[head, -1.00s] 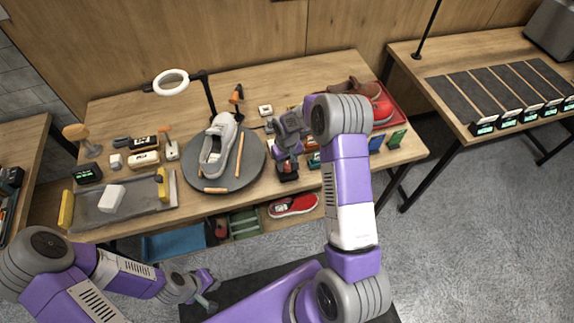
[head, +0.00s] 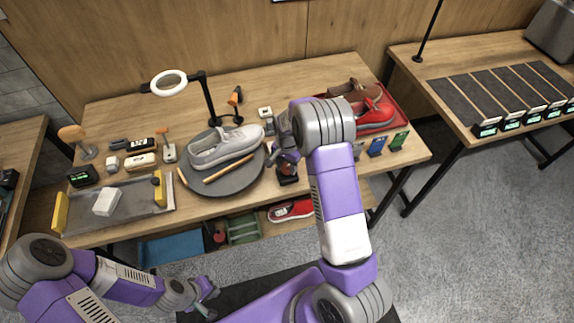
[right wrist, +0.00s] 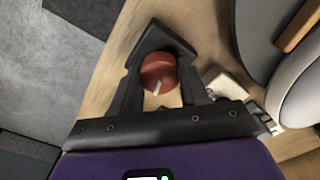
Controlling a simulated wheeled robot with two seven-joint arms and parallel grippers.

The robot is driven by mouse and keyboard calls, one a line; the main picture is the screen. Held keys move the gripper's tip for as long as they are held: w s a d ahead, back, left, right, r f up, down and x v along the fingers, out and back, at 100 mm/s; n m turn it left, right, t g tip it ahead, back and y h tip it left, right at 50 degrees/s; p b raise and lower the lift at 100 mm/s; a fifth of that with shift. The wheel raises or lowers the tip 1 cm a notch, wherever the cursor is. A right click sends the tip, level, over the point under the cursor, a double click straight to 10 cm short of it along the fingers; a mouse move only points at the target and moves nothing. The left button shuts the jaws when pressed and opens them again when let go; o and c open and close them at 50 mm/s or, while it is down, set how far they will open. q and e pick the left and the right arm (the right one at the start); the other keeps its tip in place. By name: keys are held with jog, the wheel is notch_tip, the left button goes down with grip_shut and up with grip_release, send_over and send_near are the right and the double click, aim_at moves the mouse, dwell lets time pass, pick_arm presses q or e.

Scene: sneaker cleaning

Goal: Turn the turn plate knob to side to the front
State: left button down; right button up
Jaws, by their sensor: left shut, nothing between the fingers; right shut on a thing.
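A red knob (right wrist: 158,73) with a white mark sits on a dark base, seen in the right wrist view. In the head view its base (head: 288,178) stands at the table's front, just right of the round grey turn plate (head: 232,188). A light grey sneaker (head: 222,147) lies on the plate, its long side towards the front. A thin wooden stick (head: 229,168) lies before it. My right gripper (right wrist: 160,82) is shut around the knob; in the head view my arm partly hides it. My left gripper (head: 208,290) is shut and empty, below the table front.
A ring lamp (head: 168,83) stands behind the plate. A tray (head: 135,212) with a white block is at the left. Red and brown shoes lie in a red tray (head: 400,110) at the right. Small colored cards stand near the right front edge.

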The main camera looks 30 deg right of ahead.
aim_at(287, 166)
jog(key=shift+r+m, duration=0.1)
jog(key=shift+m, duration=1.8)
jog(key=o, duration=1.1)
jog(key=shift+c, duration=0.2)
notch_tip(287, 166, up, 8)
jog(key=shift+f+p, duration=0.25)
jog(key=shift+p, duration=0.3)
